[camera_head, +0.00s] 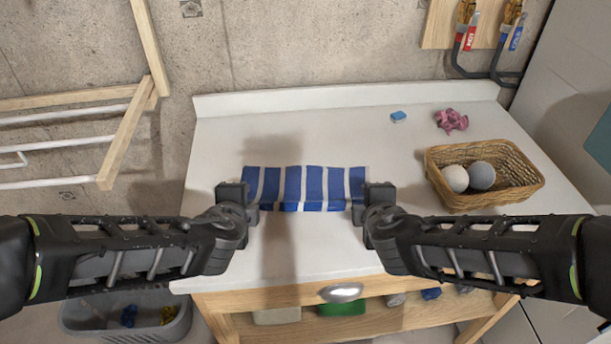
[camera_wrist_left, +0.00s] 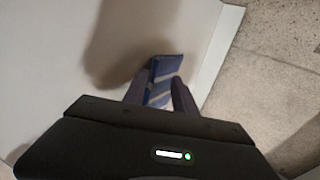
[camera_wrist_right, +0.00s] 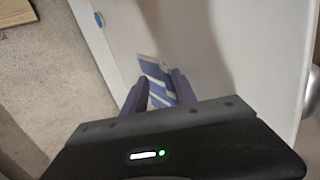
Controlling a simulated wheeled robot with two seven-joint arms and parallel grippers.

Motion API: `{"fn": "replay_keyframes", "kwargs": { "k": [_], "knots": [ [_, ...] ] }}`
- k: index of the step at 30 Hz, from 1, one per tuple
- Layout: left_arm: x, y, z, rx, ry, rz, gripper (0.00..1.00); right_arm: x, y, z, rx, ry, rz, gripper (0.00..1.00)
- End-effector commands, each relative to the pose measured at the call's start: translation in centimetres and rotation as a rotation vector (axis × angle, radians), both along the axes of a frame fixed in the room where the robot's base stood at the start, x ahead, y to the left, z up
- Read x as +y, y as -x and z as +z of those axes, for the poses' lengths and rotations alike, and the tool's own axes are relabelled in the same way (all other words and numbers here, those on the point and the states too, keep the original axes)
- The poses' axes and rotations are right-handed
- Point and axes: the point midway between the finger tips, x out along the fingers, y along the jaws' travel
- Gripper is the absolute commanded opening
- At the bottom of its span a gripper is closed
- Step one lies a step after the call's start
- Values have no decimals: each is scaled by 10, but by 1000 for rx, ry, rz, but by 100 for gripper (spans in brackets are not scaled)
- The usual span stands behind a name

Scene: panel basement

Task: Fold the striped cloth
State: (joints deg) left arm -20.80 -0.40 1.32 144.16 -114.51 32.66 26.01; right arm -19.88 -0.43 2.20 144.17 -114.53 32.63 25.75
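The striped cloth (camera_head: 306,186), blue with white bands, lies as a wide, short strip on the white worktop. A darker band along its near edge looks like a fold or a lower layer; I cannot tell which. My left gripper (camera_head: 250,196) is at its left end and my right gripper (camera_head: 362,196) at its right end. The cloth also shows between and beyond the parted fingers in the left wrist view (camera_wrist_left: 160,85) and the right wrist view (camera_wrist_right: 156,78). Both grippers look open. Finger contact with the cloth is unclear.
A wicker basket (camera_head: 437,186) with two balls stands on the right of the worktop (camera_head: 330,118). The worktop behind the striped cloth is clear. A wall rack (camera_head: 125,140) is at left.

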Motion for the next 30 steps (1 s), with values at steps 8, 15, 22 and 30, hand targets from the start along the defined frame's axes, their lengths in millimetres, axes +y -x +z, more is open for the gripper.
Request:
{"fn": "replay_keyframes", "kwargs": {
  "k": [8,15,22,30],
  "knots": [
    [0,3,9,-3,2,1,40,0,3,9,-3,-1,-1,40],
    [0,20,44,-6,3,1,40,0,20,44,-7,-3,-1,40],
    [0,46,74,-6,3,0,40,0,46,74,-6,-3,0,40],
    [0,60,90,0,0,0,40,0,60,91,0,0,1,40]
  ]
}}
